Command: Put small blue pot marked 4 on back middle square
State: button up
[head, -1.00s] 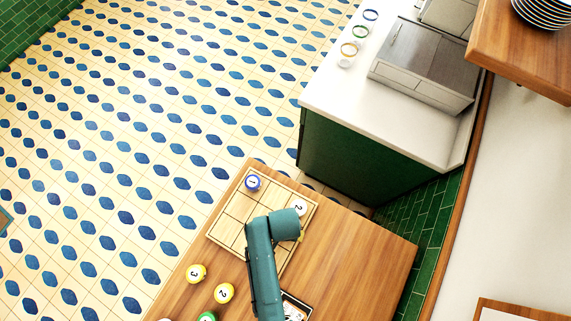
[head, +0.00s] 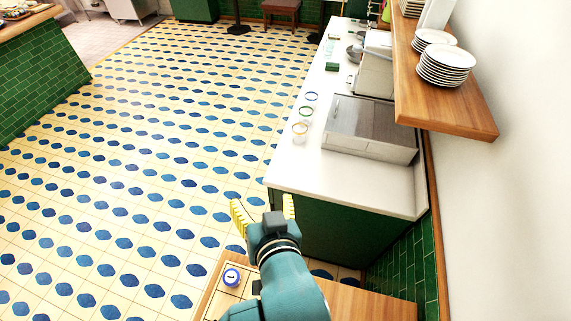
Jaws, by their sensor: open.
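I cannot make out a small blue pot marked 4. My gripper (head: 263,208) is raised beyond the board, its yellow fingers spread wide with nothing between them.
The wooden table (head: 365,304) is bare right of my arm. Beyond it stands a green counter with a white top (head: 345,185), holding a steel appliance (head: 368,130) and several ringed glasses. A wooden shelf (head: 450,105) with stacked plates (head: 446,68) juts out at right.

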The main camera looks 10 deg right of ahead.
jog(key=s+d+r+t, duration=0.1)
jog(key=s+r+t, duration=0.1)
jog(key=r, duration=0.6)
jog(key=s+d+r+n+t, duration=0.1)
jog(key=r+t, duration=0.3)
jog(key=r, duration=0.5)
jog(key=s+d+r+t+h, duration=0.1)
jog(key=s+d+r+t, duration=0.1)
jog(key=r, duration=0.6)
jog(key=shift+s+r+t, duration=0.35)
jog(key=shift+s+t, duration=0.3)
jog(key=shift+t, duration=0.05)
jog(key=shift+d, duration=0.1)
notch_tip(320, 180, up, 7)
jog(key=p, duration=0.7)
notch_tip(320, 180, down, 34)
jog(key=b, duration=3.3)
jog(key=shift+b, duration=0.4)
jog(key=shift+o, duration=0.7)
